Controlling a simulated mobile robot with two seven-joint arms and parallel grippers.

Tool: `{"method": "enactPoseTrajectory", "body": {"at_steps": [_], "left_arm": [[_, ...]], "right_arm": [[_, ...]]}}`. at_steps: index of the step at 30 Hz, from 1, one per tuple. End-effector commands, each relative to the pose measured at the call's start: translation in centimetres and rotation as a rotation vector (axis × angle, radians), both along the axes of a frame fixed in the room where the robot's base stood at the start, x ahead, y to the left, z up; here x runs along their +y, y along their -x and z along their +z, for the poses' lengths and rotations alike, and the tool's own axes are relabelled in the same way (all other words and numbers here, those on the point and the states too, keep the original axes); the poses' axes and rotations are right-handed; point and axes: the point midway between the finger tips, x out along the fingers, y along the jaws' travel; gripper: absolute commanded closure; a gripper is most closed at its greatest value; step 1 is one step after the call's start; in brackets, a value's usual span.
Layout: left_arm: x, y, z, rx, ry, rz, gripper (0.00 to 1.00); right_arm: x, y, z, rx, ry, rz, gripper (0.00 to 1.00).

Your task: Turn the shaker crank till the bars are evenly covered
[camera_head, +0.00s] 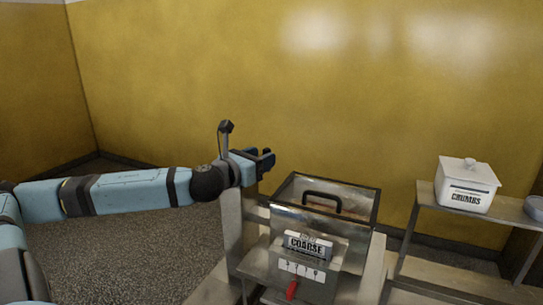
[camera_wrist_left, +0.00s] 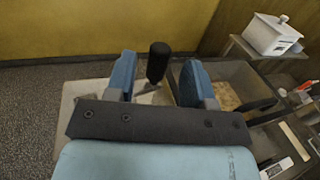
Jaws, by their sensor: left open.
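The metal shaker box (camera_head: 300,250) stands in the lower middle of the head view, with a "COARSE" label (camera_head: 309,245) and a black top handle (camera_head: 322,200). My left gripper (camera_head: 268,157) is open at the box's left rear. In the left wrist view, a black upright knob (camera_wrist_left: 158,62), which looks like the crank grip, stands between the two blue fingers (camera_wrist_left: 158,80), with gaps on both sides. I cannot tell whether the knob is within their reach or beyond the tips. Tan material (camera_wrist_left: 223,96) shows inside the box. I cannot make out the bars. My right gripper is out of view.
A white lidded "CRUMBS" box (camera_head: 467,186) stands on a metal side table (camera_head: 425,193) at the right, near a grey bowl (camera_head: 535,207). A red lever (camera_head: 292,289) sits on the shaker front below a numbered scale. A yellow wall (camera_head: 200,80) stands behind.

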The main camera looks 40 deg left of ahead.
Motion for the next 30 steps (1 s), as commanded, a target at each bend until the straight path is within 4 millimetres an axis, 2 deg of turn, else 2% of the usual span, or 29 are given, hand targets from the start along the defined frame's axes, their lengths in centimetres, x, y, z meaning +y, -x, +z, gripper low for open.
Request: {"method": "enactPoseTrajectory", "body": {"at_steps": [12,21,30], "left_arm": [[0.3,-2.0,0.0,-0.004,-0.004,0.004,0.51],[0.5,-4.2,0.3,-0.003,0.001,0.006,0.51],[0.3,-4.7,0.1,0.0,-0.002,0.002,0.51]], "right_arm": [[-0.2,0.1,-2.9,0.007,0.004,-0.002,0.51],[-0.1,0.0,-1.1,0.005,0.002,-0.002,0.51],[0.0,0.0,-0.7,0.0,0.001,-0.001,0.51]]}}
